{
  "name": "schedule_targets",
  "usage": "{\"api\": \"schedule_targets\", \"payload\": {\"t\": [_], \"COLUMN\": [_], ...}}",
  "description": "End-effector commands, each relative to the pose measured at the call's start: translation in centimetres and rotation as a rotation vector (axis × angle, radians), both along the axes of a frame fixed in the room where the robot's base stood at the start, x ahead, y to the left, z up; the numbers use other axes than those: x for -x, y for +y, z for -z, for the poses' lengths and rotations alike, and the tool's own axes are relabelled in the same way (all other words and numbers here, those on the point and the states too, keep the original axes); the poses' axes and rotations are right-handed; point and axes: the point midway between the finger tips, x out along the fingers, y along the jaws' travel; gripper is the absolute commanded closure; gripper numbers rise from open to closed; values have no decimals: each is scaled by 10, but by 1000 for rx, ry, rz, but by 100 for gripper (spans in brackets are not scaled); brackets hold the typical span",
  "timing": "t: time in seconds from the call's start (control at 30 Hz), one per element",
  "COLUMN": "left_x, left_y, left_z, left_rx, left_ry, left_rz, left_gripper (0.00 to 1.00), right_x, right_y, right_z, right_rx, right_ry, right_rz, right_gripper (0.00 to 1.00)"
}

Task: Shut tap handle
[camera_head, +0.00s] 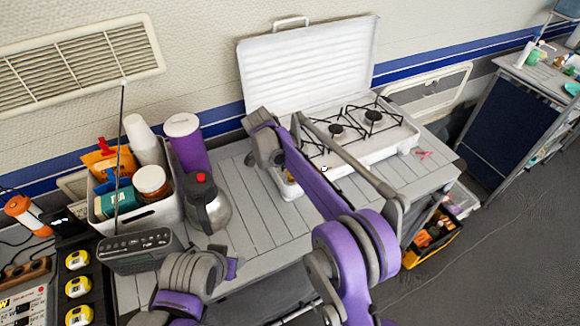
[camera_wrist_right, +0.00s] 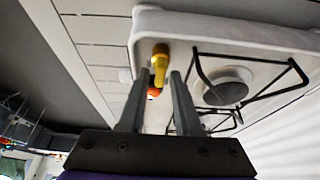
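The yellow tap handle (camera_wrist_right: 160,62) shows in the right wrist view near the corner of the white gas stove's tray (camera_wrist_right: 145,27), with an orange-red part below it. My right gripper (camera_wrist_right: 159,80) is open, with one grey finger on each side of the handle; contact is not clear. In the head view, the stove (camera_head: 409,134) stands on the slatted table with its lid raised. My right arm crosses in front of it, and the handle and right fingertips cannot be made out there. My left arm is folded at lower left, with its gripper out of view.
Black pan supports (camera_head: 372,117) rise from the stove. Slatted table (camera_head: 262,222) between kettle and stove is clear.

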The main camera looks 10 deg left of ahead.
Motion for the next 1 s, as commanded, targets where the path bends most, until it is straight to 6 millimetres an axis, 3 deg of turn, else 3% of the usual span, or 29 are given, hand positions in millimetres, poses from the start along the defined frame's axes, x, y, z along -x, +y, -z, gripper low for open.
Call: {"api": "schedule_targets", "payload": {"t": [0.47,0.8,1.0], "left_x": [0,-2,-3], "left_y": [0,0,0], "left_z": [0,-4,-6], "left_rx": [0,0,0], "left_ry": [0,-3,-6], "left_rz": [0,0,0], "left_gripper": [50,50,50], "right_x": [2,15,21], "right_y": [3,24,33], "right_z": [-9,-70,-94], "right_rx": [1,1,1], "right_ry": [-1,-1,-1], "right_rz": [-2,-2,-2], "right_gripper": [54,54,54]}}
